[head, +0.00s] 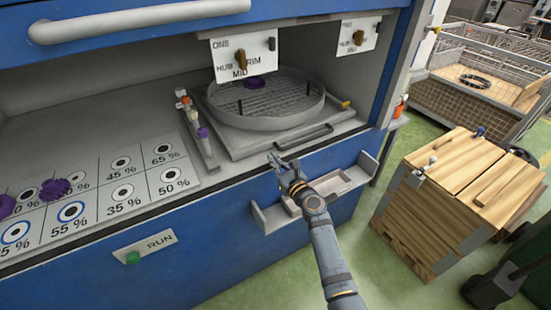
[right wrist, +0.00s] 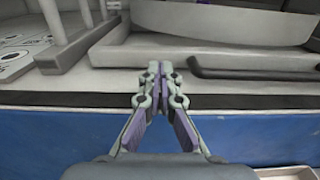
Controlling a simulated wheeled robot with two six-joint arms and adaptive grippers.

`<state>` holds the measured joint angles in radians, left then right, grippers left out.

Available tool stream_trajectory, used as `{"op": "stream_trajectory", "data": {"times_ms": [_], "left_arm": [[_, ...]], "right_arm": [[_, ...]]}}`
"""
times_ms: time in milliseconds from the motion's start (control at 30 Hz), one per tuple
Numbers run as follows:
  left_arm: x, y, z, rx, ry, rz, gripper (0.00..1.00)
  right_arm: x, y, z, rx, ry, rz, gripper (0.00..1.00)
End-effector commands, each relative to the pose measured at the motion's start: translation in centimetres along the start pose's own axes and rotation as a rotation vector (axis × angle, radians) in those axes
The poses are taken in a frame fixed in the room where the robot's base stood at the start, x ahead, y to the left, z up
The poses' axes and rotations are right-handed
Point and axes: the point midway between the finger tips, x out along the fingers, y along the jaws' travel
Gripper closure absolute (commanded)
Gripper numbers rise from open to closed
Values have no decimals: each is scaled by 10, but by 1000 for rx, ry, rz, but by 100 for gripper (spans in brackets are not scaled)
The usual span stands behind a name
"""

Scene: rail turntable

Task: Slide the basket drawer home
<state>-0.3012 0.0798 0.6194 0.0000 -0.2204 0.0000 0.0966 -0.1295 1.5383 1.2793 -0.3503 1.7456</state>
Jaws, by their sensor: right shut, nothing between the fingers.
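The basket drawer (head: 340,126) is a flat grey slide inside the blue cabinet. It bears a round wire-mesh basket (head: 289,98) with a dark purple piece in it. Its dark bar handle (head: 303,138) is at the front edge, and the handle also shows at the right in the right wrist view (right wrist: 250,75). My right gripper (head: 275,158) is shut and empty. It is in front of the drawer, left of the handle; I cannot tell whether it touches the drawer front. In the right wrist view its fingertips (right wrist: 160,72) meet before the drawer's grey front. My left gripper is not in view.
A narrow rack with small bottles (head: 197,128) stands left of the drawer. A percentage board (head: 100,195) lies further left. ONE (head: 243,56) and TWO panels hang above. A grey open tray (head: 330,186) juts out below my gripper. A wooden crate (head: 450,195) stands right.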

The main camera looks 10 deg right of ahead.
Motion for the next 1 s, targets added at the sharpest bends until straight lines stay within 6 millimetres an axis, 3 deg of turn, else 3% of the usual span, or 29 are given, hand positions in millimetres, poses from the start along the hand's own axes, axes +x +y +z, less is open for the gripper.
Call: {"op": "stream_trajectory", "data": {"times_ms": [100, 200, 400, 500, 867, 967, 1000], "left_arm": [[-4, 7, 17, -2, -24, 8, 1], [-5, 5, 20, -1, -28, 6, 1], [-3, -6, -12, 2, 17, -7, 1], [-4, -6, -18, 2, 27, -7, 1], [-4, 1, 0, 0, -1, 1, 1], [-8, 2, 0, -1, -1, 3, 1], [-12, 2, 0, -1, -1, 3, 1]], "right_arm": [[-28, 0, -1, -1, 5, -1, 100], [-48, 0, -2, -1, 5, -1, 100], [-81, -1, -2, -2, 4, 0, 100], [-88, 0, -1, 0, 3, 0, 100], [-90, 0, -2, -6, 7, 0, 100], [-93, -1, -26, -91, 68, -2, 100], [-96, -2, -46, -165, 118, 1, 100]]}}
